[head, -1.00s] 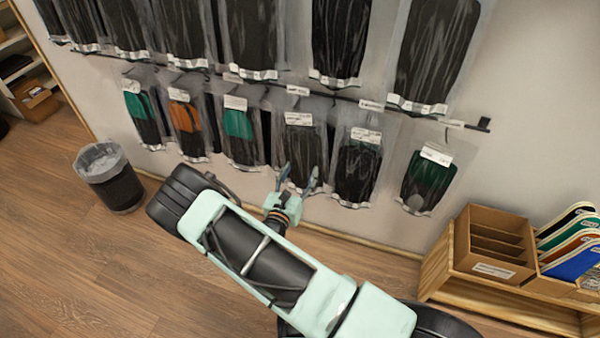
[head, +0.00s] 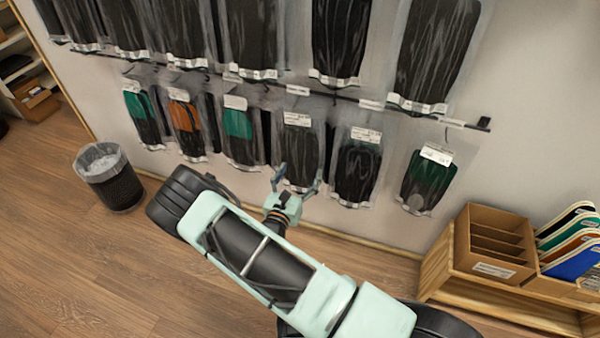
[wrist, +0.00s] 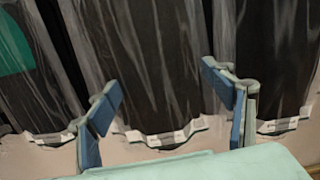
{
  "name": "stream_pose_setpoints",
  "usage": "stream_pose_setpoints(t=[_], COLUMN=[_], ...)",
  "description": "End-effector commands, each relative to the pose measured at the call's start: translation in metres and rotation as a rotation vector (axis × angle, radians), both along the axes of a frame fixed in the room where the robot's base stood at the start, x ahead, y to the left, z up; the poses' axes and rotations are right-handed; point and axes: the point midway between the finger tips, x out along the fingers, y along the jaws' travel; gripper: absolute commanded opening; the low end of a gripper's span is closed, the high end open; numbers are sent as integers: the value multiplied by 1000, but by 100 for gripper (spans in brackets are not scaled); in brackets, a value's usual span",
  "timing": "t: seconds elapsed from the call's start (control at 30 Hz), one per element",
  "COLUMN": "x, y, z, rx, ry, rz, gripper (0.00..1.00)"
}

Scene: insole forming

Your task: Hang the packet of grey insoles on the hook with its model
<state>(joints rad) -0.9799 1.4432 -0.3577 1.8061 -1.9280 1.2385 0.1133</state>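A clear packet with dark grey insoles (head: 298,148) and a white label hangs in the lower row on the wall rail (head: 345,97). It hangs straight in front of my gripper. Its own hook is hidden behind the packets and the label strip. My gripper (head: 297,184) is at its lower edge, with the two fingers spread wide and nothing held. In the wrist view the packet (wrist: 150,70) lies beyond and between the open fingers (wrist: 165,108). Its wavy bottom edge shows between them, apart from the fingers as far as I can tell.
Other packets hang beside it: one with green insoles (head: 238,125) to the left, a dark one (head: 358,170) close on the right. A bin (head: 110,178) stands at left, a box (head: 492,243) on a wooden bench at right.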

Motion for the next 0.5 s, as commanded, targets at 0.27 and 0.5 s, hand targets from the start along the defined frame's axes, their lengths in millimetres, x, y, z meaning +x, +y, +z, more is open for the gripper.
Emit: stream_pose_setpoints(t=[0.27, 0.5], x=[-3, -38], y=[1, 15], z=[-1, 0], rx=[0, 1], ry=[2, 3], rz=[1, 3], gripper=[74, 74])
